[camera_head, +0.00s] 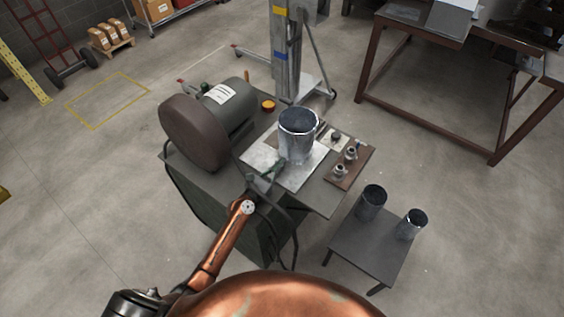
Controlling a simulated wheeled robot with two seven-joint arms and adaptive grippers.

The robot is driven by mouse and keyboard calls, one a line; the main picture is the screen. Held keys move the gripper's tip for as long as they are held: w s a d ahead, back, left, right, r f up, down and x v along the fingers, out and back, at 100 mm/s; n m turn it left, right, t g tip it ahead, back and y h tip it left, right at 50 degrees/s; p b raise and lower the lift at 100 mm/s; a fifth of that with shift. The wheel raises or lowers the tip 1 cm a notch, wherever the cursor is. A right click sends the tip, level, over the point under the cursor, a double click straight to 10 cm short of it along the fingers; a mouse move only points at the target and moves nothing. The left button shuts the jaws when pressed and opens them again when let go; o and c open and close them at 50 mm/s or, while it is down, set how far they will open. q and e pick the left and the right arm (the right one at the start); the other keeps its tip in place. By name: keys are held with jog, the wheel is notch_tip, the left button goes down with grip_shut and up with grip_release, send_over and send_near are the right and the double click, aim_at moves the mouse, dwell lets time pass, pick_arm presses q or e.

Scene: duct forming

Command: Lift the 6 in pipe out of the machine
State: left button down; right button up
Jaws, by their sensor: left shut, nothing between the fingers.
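A wide grey metal pipe (295,146), which I take to be the 6 in pipe, stands upright at the machine, on a light metal plate (305,178). Its open top faces up and its lower end meets the plate. The machine (232,112) has a large dark round cover to the left of the pipe. My left gripper (272,170) is shut and empty, low at the pipe's near-left side. I cannot tell whether it touches the pipe. My right gripper is not in view.
Small metal fittings (345,162) sit on a brown board right of the pipe. A low dark table (372,250) with two shorter pipes (371,203) stands at the lower right. A lift column (287,55) stands behind the machine. A brown-framed workbench (440,90) is at the upper right.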

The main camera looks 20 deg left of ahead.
pick_arm(q)
jog(key=v, duration=1.2)
jog(key=shift+s+a+r, duration=0.15)
jog(key=shift+s, duration=0.05)
